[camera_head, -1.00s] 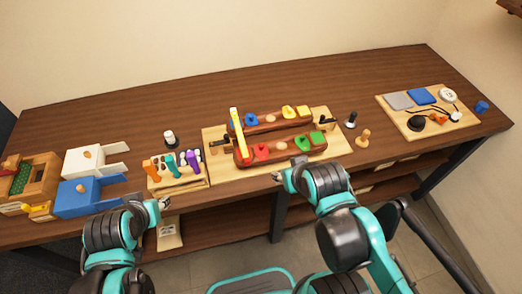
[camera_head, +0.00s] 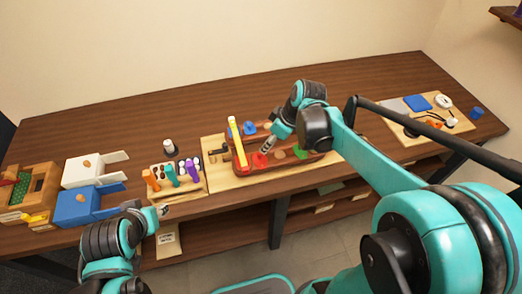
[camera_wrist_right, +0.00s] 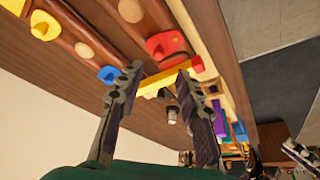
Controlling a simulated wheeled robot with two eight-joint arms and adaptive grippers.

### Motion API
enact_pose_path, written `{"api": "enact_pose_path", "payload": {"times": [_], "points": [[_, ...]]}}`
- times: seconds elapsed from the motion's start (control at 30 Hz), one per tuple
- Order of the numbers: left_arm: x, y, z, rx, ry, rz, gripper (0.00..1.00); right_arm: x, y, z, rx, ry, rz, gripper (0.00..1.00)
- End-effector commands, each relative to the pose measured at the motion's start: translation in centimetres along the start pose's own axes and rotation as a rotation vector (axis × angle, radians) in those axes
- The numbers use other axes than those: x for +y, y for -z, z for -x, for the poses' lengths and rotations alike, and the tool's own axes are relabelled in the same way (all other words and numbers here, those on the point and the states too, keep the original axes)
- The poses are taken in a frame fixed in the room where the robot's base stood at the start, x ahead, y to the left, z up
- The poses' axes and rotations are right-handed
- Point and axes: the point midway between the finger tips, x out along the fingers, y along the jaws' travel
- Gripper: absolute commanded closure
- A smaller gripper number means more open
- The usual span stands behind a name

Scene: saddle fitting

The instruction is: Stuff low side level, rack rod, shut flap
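On a pale wooden board (camera_head: 215,148) two long brown rounded bodies carry coloured pieces: red (camera_head: 259,160), blue (camera_head: 249,128) and green (camera_head: 299,153). A yellow bar (camera_head: 238,145) lies across their left end. My right gripper (camera_head: 267,147) is above the brown bodies, just right of the bar, and hides part of them. In the right wrist view its fingers (camera_wrist_right: 160,72) are apart, with the yellow bar (camera_wrist_right: 187,70) showing beyond and between the tips; contact is unclear. My left gripper (camera_head: 163,211) hangs near the table's front edge; its fingers are too small to judge.
A small rack (camera_head: 175,181) of coloured-handled tools stands left of the board, with a white-topped bottle (camera_head: 169,147) behind. White (camera_head: 90,168) and blue (camera_head: 85,205) boxes stand further left. Another board (camera_head: 430,126) with small items is at right. The table's back is clear.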

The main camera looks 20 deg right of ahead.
Motion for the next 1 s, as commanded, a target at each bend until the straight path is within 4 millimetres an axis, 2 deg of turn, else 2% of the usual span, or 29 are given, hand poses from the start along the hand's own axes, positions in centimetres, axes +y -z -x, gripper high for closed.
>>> {"api": "enact_pose_path", "payload": {"times": [0.17,0.4,0.6,0.97,1.0], "points": [[0.0,-0.2,-0.3,0.0,0.0,0.0,0.62,0.5,0.2,-1.3,0.001,0.019,0.033,0.64],[0.0,-1.1,-1.6,0.0,0.0,0.0,0.62,0.4,0.2,-5.3,0.001,0.018,0.033,0.64],[0.0,-1.6,-2.2,0.0,0.0,0.0,0.62,0.3,0.2,-7.7,0.001,0.017,0.032,0.64],[0.0,-1.6,-2.3,0.0,0.0,0.0,0.62,0.3,0.3,-8.2,0.001,0.017,0.03,0.64],[0.0,-1.6,-2.3,0.0,0.0,0.0,0.62,0.3,0.3,-8.2,0.001,0.017,0.03,0.72]]}}
